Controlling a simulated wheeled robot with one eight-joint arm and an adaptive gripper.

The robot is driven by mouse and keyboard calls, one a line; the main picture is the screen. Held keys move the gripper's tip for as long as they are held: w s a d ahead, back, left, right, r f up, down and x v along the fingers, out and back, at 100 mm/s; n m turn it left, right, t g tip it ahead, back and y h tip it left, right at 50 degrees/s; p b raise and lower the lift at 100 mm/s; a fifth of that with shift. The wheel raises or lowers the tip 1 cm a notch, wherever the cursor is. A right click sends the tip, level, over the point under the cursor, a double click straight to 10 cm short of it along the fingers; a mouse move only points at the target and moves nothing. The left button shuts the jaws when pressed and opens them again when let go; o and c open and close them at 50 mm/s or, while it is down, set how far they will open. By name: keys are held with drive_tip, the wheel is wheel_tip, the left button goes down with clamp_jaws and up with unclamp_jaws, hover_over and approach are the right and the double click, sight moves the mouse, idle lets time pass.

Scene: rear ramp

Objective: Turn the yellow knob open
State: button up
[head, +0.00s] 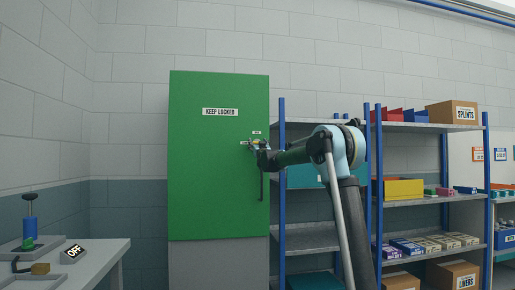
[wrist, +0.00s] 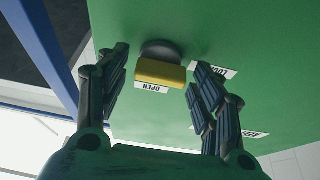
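The yellow knob (wrist: 160,73) sits on a dark round base on the green cabinet door (head: 215,180). In the wrist view a white OPEN label (wrist: 152,88) lies beside it and a second label, perhaps LOCKED (wrist: 218,71), is to its right; both appear upside down. My gripper (wrist: 161,58) is open, one finger on each side of the knob, with a visible gap on both sides. In the head view my gripper (head: 254,144) is at the door's right part and largely hides the knob. The door carries a KEEP LOCKED sign (head: 220,112).
A dark vertical handle (head: 262,184) hangs just below my gripper. Blue-post shelves (head: 306,123) with boxes and bins stand to the right, behind my arm. A bench (head: 95,262) with an OFF sign is at lower left.

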drive_tip(key=c, duration=0.7)
drive_tip(key=shift+m+h, duration=0.4)
drive_tip(key=shift+m, duration=0.2)
drive_tip(key=m+h, duration=0.2)
drive_tip(key=m, duration=0.2)
drive_tip(key=shift+a, duration=0.1)
drive_tip(key=m+h, duration=0.1)
drive_tip(key=m, duration=0.1)
drive_tip(key=m+h, duration=0.1)
drive_tip(key=m, duration=0.2)
drive_tip(key=shift+r+h, duration=0.15)
drive_tip(key=shift+h, duration=0.15)
drive_tip(key=m+g+h, duration=0.1)
drive_tip(key=m, duration=0.3)
drive_tip(key=m+g+h, duration=0.1)
drive_tip(key=m, duration=0.3)
drive_tip(key=m+g+h, duration=0.1)
drive_tip(key=m, duration=0.3)
drive_tip(key=shift+d+r+g, duration=0.15)
drive_tip(key=shift+d+g, duration=0.05)
drive_tip(key=shift+g, duration=0.1)
drive_tip(key=shift+m, duration=0.3)
